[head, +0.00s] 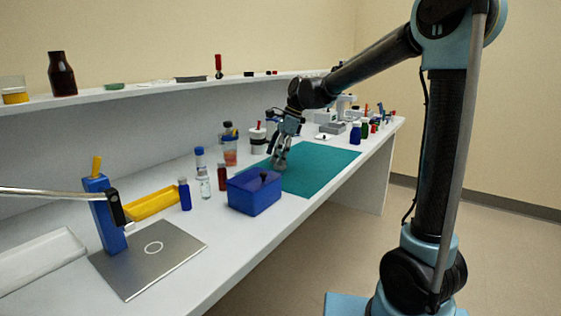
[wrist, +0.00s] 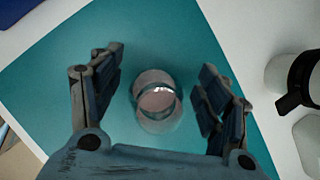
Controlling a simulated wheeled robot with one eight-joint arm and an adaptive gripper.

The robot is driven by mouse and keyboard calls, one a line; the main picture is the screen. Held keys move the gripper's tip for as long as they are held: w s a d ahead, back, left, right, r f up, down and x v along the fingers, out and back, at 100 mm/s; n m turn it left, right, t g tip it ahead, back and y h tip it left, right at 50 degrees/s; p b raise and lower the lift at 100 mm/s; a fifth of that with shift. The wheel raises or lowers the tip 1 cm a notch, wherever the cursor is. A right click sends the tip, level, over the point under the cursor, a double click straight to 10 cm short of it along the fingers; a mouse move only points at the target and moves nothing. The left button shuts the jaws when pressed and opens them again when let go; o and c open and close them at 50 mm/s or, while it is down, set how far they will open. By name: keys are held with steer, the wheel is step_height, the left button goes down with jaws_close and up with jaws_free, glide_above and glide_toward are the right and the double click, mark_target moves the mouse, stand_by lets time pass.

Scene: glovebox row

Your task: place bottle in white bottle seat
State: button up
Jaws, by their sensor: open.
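My gripper (head: 279,160) is low over the teal mat in the head view, with its fingers pointing down. In the wrist view my gripper (wrist: 160,85) is open, with one finger on each side of a clear round glass thing (wrist: 158,102). It looks like a bottle seen from above, with a pinkish disc inside, standing on the mat. Gaps show between it and both fingers. In the head view my fingers seem to hide it. I cannot tell for sure which thing is the white bottle seat.
The teal mat (head: 325,168) is mostly bare. A blue box (head: 254,196) stands before it, with small bottles to its left. A white jar with a dark band (head: 258,138) stands behind. White round things with a black part (wrist: 300,80) lie right in the wrist view.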

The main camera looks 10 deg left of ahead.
steer(key=shift+f, duration=0.1)
steer(key=c, duration=1.4)
steer(key=shift+o, duration=0.2)
